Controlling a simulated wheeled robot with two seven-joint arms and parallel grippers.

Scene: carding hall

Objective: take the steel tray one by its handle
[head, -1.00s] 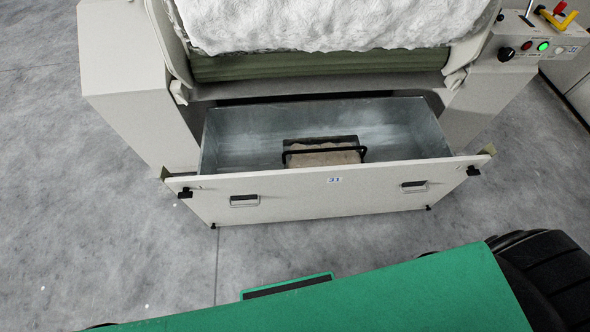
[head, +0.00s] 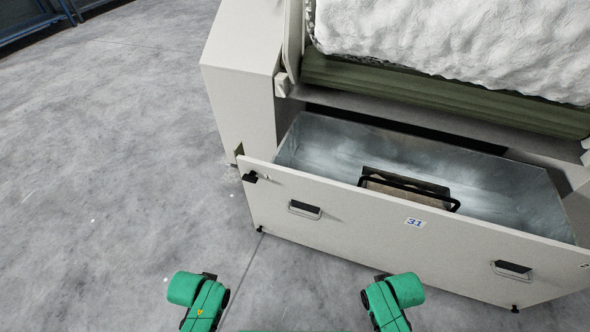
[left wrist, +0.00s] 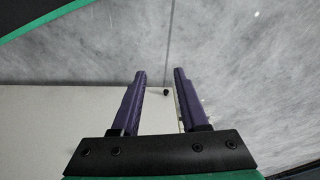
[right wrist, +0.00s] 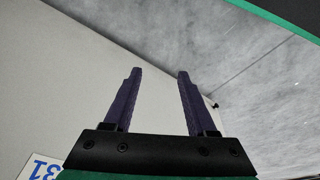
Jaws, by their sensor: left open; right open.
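A small dark-walled tray (head: 420,181) lies inside the pulled-out drawer in the head view, with something pale brown in it. I take it to be the steel tray. A thin black handle (head: 428,195) runs across its near side. My left gripper (left wrist: 160,72) is open and empty in the left wrist view, with the cream drawer front behind it. My right gripper (right wrist: 160,72) is open and empty in the right wrist view, also by the drawer front. Both are outside the drawer, apart from the tray. Neither wrist view shows the tray.
The drawer's cream front (head: 360,215) carries a label 31 (head: 414,223), two recessed pulls (head: 305,210) and black corner knobs. Its metal inside (head: 330,145) is otherwise bare. The machine with white fibre (head: 450,40) overhangs the back. Grey floor (head: 110,150) is free to the left.

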